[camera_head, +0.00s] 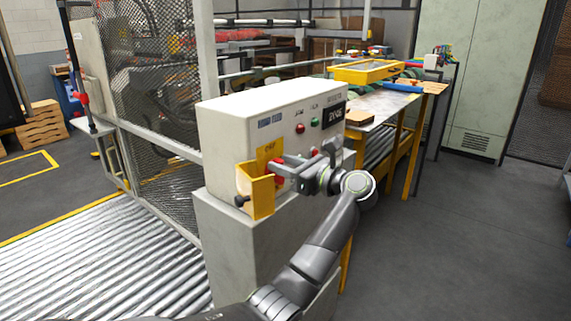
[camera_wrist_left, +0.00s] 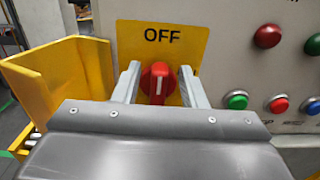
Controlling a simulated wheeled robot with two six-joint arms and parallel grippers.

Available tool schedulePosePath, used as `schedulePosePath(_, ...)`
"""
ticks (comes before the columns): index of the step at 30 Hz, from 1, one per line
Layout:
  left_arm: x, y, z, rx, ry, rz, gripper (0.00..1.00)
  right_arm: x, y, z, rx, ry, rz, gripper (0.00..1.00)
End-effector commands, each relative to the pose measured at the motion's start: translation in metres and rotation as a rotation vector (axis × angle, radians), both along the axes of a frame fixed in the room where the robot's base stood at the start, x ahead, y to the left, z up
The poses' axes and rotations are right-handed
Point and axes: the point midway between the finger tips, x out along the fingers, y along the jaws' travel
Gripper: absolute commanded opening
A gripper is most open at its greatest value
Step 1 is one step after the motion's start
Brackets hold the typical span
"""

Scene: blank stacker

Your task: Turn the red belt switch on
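The red belt switch (camera_wrist_left: 158,78) is a round knob on a yellow plate (camera_wrist_left: 190,48) marked OFF, on the front of a pale control box (camera_head: 255,118). My left gripper (camera_wrist_left: 161,88) is open, with one finger on each side of the knob. Narrow gaps seem to show between knob and fingers; I cannot tell whether either touches. In the head view my left gripper (camera_head: 277,168) is at the box front and partly hides the switch. My right gripper is not in view.
A yellow open holder (camera_head: 261,197) juts from the box just left of the switch. Red, green and blue-rimmed buttons (camera_wrist_left: 236,100) sit to the right. A roller conveyor (camera_head: 110,265) lies at left, behind it a mesh fence (camera_head: 155,100). The floor at right is clear.

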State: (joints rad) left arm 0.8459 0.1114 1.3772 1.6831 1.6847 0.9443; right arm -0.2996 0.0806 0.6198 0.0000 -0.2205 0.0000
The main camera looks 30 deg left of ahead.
Motion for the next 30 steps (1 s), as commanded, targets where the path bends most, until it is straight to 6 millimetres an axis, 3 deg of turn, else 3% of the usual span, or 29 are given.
schedulePosePath(2,0.0000,-0.0001,0.0000,0.000,0.000,0.000,0.36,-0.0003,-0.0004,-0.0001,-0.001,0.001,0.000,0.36)
schedulePosePath(10,0.0000,-0.0003,0.0002,0.001,0.000,0.000,0.00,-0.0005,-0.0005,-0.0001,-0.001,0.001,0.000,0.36)
schedulePosePath(20,0.0009,-0.0006,0.0007,0.003,0.029,0.000,0.00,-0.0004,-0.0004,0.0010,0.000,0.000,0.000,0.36)
schedulePosePath(30,0.0062,-0.0011,0.0012,0.019,0.235,0.000,0.00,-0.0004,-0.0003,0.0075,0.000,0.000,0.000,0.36)
